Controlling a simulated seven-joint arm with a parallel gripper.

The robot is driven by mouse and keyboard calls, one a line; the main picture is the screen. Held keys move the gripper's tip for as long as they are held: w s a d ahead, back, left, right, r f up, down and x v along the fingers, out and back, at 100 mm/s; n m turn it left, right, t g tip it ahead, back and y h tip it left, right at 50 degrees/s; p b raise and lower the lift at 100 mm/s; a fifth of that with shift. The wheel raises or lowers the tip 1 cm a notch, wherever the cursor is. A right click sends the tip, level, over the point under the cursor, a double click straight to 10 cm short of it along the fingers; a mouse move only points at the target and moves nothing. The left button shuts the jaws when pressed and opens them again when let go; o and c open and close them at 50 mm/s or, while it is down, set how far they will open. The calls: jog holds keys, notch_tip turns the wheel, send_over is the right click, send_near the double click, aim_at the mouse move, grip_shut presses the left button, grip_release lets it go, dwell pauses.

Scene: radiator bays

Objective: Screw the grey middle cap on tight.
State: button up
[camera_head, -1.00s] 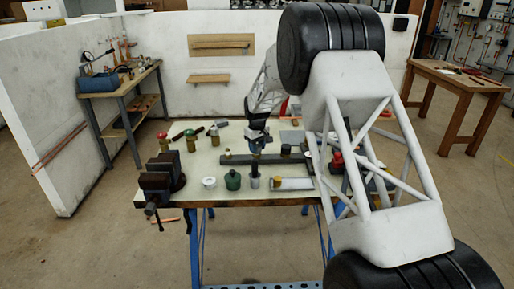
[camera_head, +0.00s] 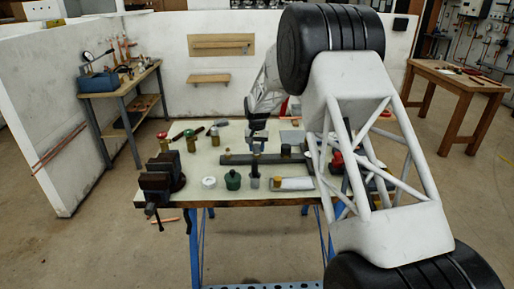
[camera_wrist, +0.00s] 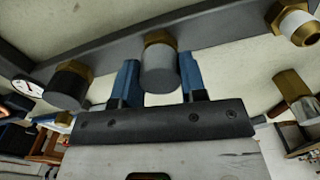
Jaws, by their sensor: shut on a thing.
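The grey middle cap (camera_wrist: 160,72) sits on a brass fitting (camera_wrist: 158,40) on the dark bar (camera_wrist: 115,42) in the wrist view. My gripper (camera_wrist: 160,64) is shut on it, with one blue finger against each side. I cannot tell how far down its thread the cap is. A dark cap (camera_wrist: 66,86) sits on the brass fitting to the left. The fitting at the right (camera_wrist: 296,22) shows bare, with a white threaded end. In the head view my gripper (camera_head: 257,146) is over the middle of the bar (camera_head: 285,158) and hides the cap.
A vise (camera_head: 160,178) stands at the table's left edge. Brass fittings with coloured tops (camera_head: 191,140) stand at the back left.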

jog(key=m, duration=0.4)
jog(key=shift+m, duration=0.3)
jog(key=m, duration=0.8)
jog(key=shift+m, duration=2.5)
jog(key=o, duration=0.9)
